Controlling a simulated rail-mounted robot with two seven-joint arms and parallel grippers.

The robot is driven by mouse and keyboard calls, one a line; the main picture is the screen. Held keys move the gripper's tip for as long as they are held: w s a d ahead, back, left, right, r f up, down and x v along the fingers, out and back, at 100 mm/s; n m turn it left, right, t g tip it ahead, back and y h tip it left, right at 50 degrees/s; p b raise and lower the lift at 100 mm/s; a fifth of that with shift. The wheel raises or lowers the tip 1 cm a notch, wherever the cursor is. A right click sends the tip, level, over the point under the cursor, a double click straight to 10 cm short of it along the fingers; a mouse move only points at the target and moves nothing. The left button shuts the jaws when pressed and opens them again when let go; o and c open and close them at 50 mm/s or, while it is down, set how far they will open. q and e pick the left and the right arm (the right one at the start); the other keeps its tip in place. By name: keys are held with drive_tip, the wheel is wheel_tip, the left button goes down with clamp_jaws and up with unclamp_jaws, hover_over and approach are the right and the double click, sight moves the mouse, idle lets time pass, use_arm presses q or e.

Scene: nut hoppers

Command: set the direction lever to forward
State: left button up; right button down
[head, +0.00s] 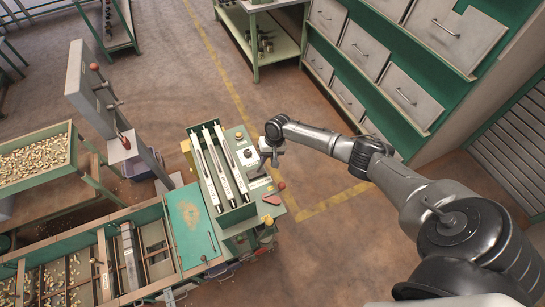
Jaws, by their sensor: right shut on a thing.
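The control panel (242,141) is a small green-grey box with knobs and labels, beside a tray of long white bars. My right gripper (263,165) reaches in from the right and is down at the panel. Its jaws are shut on what looks like the direction lever, which the gripper mostly hides. The lever's exact position cannot be read at this size. My left gripper is not in view.
A red-knobbed handle (281,186) and a red triangular plate (271,199) sit close by on the panel's near side. The bar tray (196,149) stands just left. Nut-filled hoppers (72,147) lie at left, a drawer cabinet (350,71) at upper right. Floor between is clear.

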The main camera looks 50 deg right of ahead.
drive_tip(key=shift+s+d+f, duration=0.2)
drive_tip(key=shift+d+f, duration=0.05)
drive_tip(key=shift+d, duration=0.05)
drive_tip(key=shift+s+d+f, duration=0.1)
drive_tip(key=shift+d+f, duration=0.05)
drive_tip(key=c, duration=1.2)
unclamp_jaws()
drive_tip(key=o, duration=0.4)
drive_tip(key=shift+r, duration=0.4)
drive_tip(key=shift+v, duration=6.6)
